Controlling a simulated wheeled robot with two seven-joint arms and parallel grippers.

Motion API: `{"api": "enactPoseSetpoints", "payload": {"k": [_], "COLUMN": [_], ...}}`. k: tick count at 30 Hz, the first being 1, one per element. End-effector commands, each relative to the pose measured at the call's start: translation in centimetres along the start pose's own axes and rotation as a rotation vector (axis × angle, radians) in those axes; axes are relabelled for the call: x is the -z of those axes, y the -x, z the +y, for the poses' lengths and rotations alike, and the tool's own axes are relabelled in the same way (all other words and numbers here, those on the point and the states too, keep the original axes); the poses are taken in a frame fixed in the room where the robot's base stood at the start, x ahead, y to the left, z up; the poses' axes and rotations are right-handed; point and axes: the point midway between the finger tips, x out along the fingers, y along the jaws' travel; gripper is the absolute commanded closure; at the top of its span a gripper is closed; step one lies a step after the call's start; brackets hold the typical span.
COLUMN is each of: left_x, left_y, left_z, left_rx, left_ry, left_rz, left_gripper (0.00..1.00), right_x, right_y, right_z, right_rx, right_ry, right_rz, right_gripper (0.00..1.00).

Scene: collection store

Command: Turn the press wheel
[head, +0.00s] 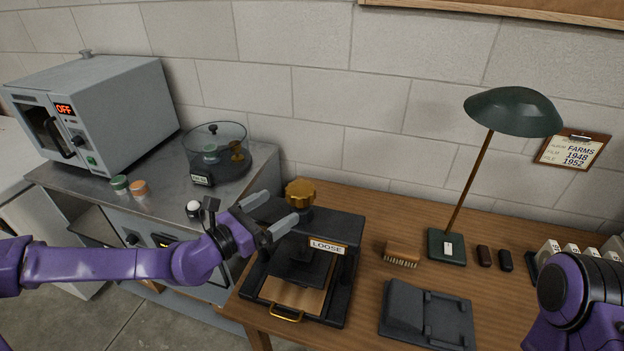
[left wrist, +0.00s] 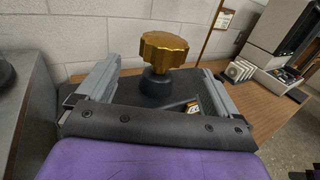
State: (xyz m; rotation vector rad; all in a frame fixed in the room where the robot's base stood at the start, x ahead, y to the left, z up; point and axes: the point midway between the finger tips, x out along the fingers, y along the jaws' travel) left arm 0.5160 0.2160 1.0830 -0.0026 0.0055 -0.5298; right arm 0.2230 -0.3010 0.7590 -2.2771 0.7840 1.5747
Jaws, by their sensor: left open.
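The press wheel (head: 300,192) is a gold, scalloped knob on top of a black press (head: 345,270). The press front carries a label reading LOOSE. My left gripper (head: 272,212) is open, just left of the wheel, with its fingers pointing towards it. In the left wrist view the wheel (left wrist: 164,50) stands ahead, between the lines of the two fingers and apart from both. Nothing is between the jaws. My right arm shows at the lower right of the head view, but its gripper is out of the picture.
A green lamp (head: 512,112), a brush (head: 403,251) and a dark grey hinged block (head: 428,312) are right of the press. A grey oven (head: 110,105) and a clear domed dish (head: 222,145) stand on the metal counter at left. A block wall is behind.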

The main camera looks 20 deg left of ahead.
Motion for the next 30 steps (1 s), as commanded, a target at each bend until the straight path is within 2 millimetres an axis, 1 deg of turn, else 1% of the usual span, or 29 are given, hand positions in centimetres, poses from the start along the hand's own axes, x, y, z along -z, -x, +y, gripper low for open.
{"api": "enactPoseSetpoints", "payload": {"k": [2,5,12,15,19,26,27,29,30], "left_x": [0.4,0.6,0.1,0.0,0.0,0.1,0.1,0.1,0.1], "left_y": [-0.6,-2.1,-7.5,-9.1,-10.2,-10.3,-10.3,-10.3,-10.3], "left_z": [0.1,-0.1,-0.2,-0.1,-0.1,-0.1,-0.1,-0.1,-0.1], "left_rx": [0.001,0.003,0.005,0.004,0.004,0.004,0.004,0.004,0.004], "left_ry": [-0.007,-0.006,-0.003,-0.003,0.0,0.0,0.0,0.0,0.0], "left_rz": [0.005,0.007,0.006,0.005,0.002,0.001,0.001,0.001,0.001], "left_gripper": [0.06,0.06,0.06,0.06,0.06,0.06,0.09,0.29,0.42], "right_x": [-0.2,-0.5,-0.3,-0.1,-0.1,-0.1,-0.1,-0.1,-0.1], "right_y": [-0.4,-1.1,-0.5,-0.2,-0.1,-0.1,-0.1,-0.1,-0.1], "right_z": [0.0,-0.1,0.0,0.0,0.0,0.0,0.0,0.0,0.0], "right_rx": [-0.001,-0.001,-0.001,-0.001,-0.001,-0.001,-0.001,-0.001,-0.001], "right_ry": [0.0,0.0,0.0,0.0,0.0,0.0,0.0,0.0,0.0], "right_rz": [-0.001,-0.001,-0.001,-0.001,-0.001,-0.001,-0.001,-0.001,-0.001], "right_gripper": [0.57,0.57,0.57,0.57,0.57,0.57,0.57,0.57,0.57]}}
